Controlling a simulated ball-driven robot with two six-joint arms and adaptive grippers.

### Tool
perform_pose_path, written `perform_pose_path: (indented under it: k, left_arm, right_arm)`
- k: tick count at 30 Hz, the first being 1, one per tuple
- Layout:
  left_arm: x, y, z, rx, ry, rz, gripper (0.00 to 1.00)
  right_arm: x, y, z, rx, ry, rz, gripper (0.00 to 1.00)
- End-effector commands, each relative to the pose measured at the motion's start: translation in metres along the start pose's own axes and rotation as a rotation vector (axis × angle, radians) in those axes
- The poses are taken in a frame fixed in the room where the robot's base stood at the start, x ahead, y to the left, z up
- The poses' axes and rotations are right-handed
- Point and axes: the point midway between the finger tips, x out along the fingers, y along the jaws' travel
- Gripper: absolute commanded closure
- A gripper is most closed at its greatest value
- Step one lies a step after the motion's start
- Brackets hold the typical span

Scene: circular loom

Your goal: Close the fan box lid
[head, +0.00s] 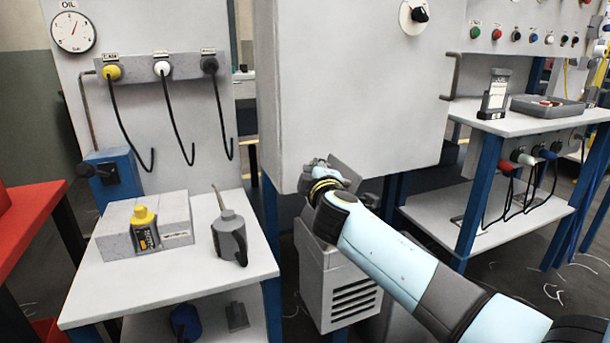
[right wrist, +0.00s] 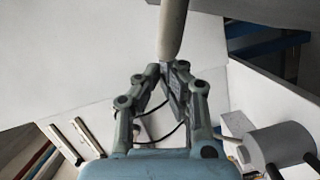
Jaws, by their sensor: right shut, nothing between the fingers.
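The grey fan box (head: 352,300), with a louvred front, stands below the large pale cabinet. A grey tilted panel (head: 345,171) shows above it, partly behind my right wrist; it may be the lid, but its angle is hard to tell. My right arm reaches in from the lower right, and its wrist hides much of the box top. In the right wrist view, my right gripper (right wrist: 167,70) is shut and empty, its tips close to a beige rounded bar (right wrist: 172,30). I cannot tell whether they touch. My left gripper is not in view.
The pale cabinet (head: 345,80) overhangs the box. A right table (head: 525,122) bears a grey tray (head: 550,110). A grey cylinder (right wrist: 280,145) shows in the right wrist view.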

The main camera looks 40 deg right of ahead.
Motion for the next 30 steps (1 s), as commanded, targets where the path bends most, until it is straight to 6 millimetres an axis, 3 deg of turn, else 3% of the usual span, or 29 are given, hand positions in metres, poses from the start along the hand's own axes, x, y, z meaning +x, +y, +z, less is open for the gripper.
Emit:
perform_pose_path:
  k: [12,30]
  left_arm:
    - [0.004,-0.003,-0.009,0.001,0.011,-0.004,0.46]
    - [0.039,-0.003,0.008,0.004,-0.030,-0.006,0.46]
  right_arm:
    - [0.018,0.004,0.069,0.376,-0.001,-0.101,1.00]
    - [0.039,-0.037,0.147,0.890,-0.003,-0.239,1.00]
